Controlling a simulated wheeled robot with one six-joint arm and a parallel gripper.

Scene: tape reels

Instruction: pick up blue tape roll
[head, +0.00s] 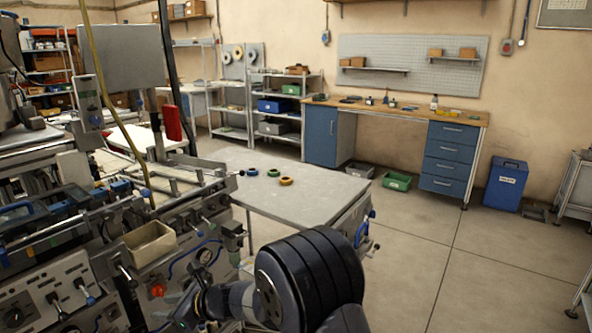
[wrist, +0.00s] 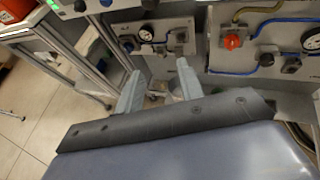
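Several small tape rolls lie on the grey table in the head view. One is a dark roll (head: 252,172), one a green roll (head: 273,172), and one an orange-yellow roll (head: 286,181) nearest the camera. No tape roll shows in the wrist view.
The grey table (head: 285,205) is mostly bare around the rolls. A machine with knobs, hoses and a beige bin (head: 150,243) stands at the left, close to my arm. A blue-drawered workbench (head: 400,113) stands behind. Open floor lies at the right.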

